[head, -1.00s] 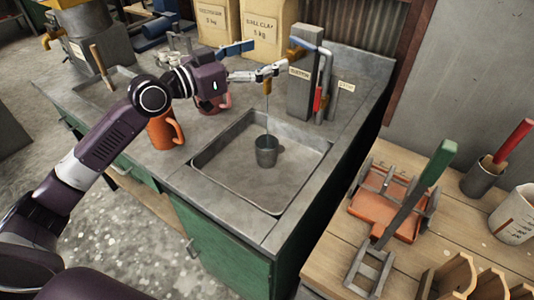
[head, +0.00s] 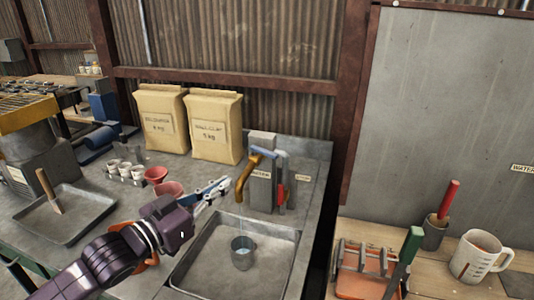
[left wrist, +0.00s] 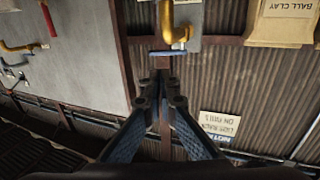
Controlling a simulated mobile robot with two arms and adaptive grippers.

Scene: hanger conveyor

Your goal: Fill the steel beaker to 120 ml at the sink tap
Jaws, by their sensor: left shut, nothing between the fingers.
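The steel beaker (head: 243,258) stands upright in the sink basin, under the brass tap spout (head: 246,178). A thin pale stream runs from the spout down into the beaker. A light water surface shows inside it; the level in millilitres cannot be read. A blue lever (head: 268,152) sits atop the tap; in the left wrist view a blue bar (left wrist: 168,53) shows ahead of the fingers. My left gripper (head: 226,182) is shut and empty, just left of the spout and apart from the beaker. My right gripper is out of view.
The sink (head: 279,273) has free room around the beaker. Left of it stand red bowls (head: 168,189), small cups and a tray (head: 78,218). Two clay bags (head: 215,128) stand behind. A wooden bench at right holds a measuring jug (head: 478,257) and an orange rack.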

